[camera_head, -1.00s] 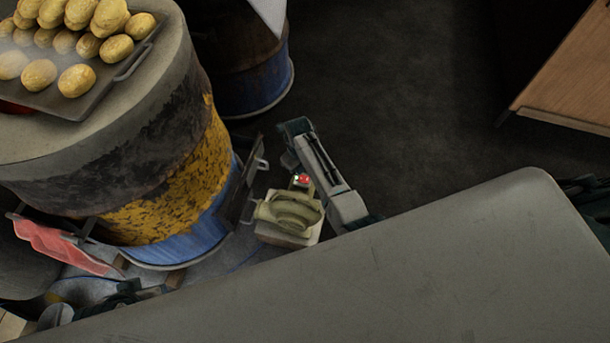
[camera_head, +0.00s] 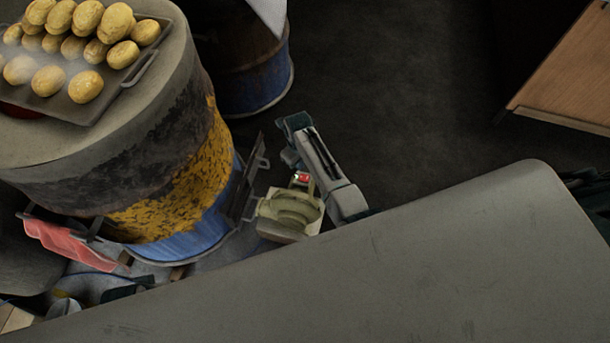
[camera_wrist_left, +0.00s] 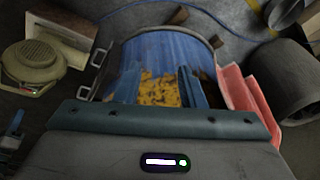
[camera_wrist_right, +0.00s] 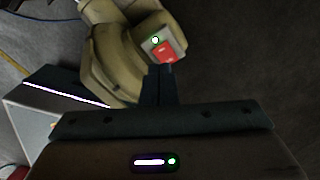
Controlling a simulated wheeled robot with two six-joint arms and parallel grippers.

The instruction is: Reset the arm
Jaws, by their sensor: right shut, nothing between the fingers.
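My right arm reaches past the grey counter-like surface, and its gripper shows in the right wrist view (camera_wrist_right: 160,80) with the dark fingers together and empty. The fingertips are close to the red button (camera_wrist_right: 165,52) of an olive-green blower (camera_wrist_right: 110,60); I cannot tell whether they touch. In the head view the blower (camera_head: 290,212) stands beside the barrel oven (camera_head: 165,170), left of my right arm. In the left wrist view my left gripper (camera_wrist_left: 160,88) has its fingers apart, over the blue and yellow barrel side, with nothing seen between them.
Yellow potatoes lie on a dark tray (camera_head: 150,60) atop the barrel. A second blue drum (camera_head: 255,80) stands behind. A wooden table (camera_head: 565,80) is at the upper right. The dark floor between is clear.

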